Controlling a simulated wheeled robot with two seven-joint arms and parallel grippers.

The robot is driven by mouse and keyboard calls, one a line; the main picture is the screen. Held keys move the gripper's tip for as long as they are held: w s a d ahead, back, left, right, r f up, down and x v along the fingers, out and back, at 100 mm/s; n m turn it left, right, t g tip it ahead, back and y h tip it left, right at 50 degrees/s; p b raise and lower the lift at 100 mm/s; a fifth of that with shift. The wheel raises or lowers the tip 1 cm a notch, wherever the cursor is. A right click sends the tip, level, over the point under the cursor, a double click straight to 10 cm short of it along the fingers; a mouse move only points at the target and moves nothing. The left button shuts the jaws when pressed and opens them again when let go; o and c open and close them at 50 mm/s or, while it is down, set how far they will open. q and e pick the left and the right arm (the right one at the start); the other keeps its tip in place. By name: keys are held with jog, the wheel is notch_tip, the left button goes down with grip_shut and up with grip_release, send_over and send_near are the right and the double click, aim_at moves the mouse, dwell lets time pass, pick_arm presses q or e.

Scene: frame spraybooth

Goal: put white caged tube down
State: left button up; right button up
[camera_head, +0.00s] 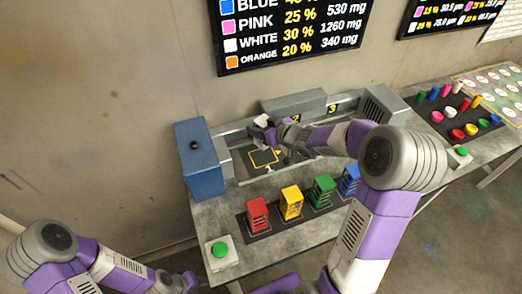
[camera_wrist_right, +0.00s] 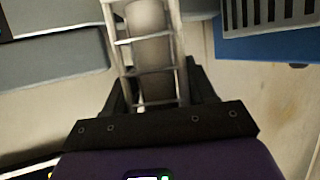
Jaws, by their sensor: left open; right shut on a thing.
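The white caged tube (camera_wrist_right: 150,50) is a pale cylinder inside a light ladder-like frame. My right gripper (camera_wrist_right: 155,88) is shut on it in the right wrist view, its black fingers on both sides. In the head view the white tube (camera_head: 263,120) is small and partly hidden by my right gripper (camera_head: 271,132), raised at the back of the booth. A yellow square outline (camera_head: 264,158) marked 1 lies on the dark booth floor below. My left gripper (camera_head: 190,281) is open and empty at the lower left, apart from the table.
A blue box (camera_head: 198,160) borders the booth's left side. A green button (camera_head: 219,250) sits at the table's front left.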

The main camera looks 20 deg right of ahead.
aim_at(260, 141)
pick_arm(q)
jog(key=shift+f+b, duration=1.25)
jog(key=shift+f, duration=0.35)
pick_arm(e)
jog(key=shift+w+f, duration=0.1)
jog(key=shift+f, duration=3.35)
jog(key=shift+f, duration=0.2)
pick_arm(q)
jog(key=shift+f, duration=0.1)
pick_arm(e)
jog(key=o, duration=1.2)
pick_arm(q)
jog(key=shift+w, duration=0.1)
pick_arm(e)
jog(key=shift+r, duration=0.3)
pick_arm(q)
notch_tip(260, 141, up, 2)
jog(key=shift+r+p, duration=0.15)
jog(key=shift+p, duration=0.85)
pick_arm(e)
jog(key=v, duration=0.7)
jog(key=shift+s+d, duration=0.1)
jog(key=shift+s, duration=0.2)
jog(key=shift+f, duration=0.1)
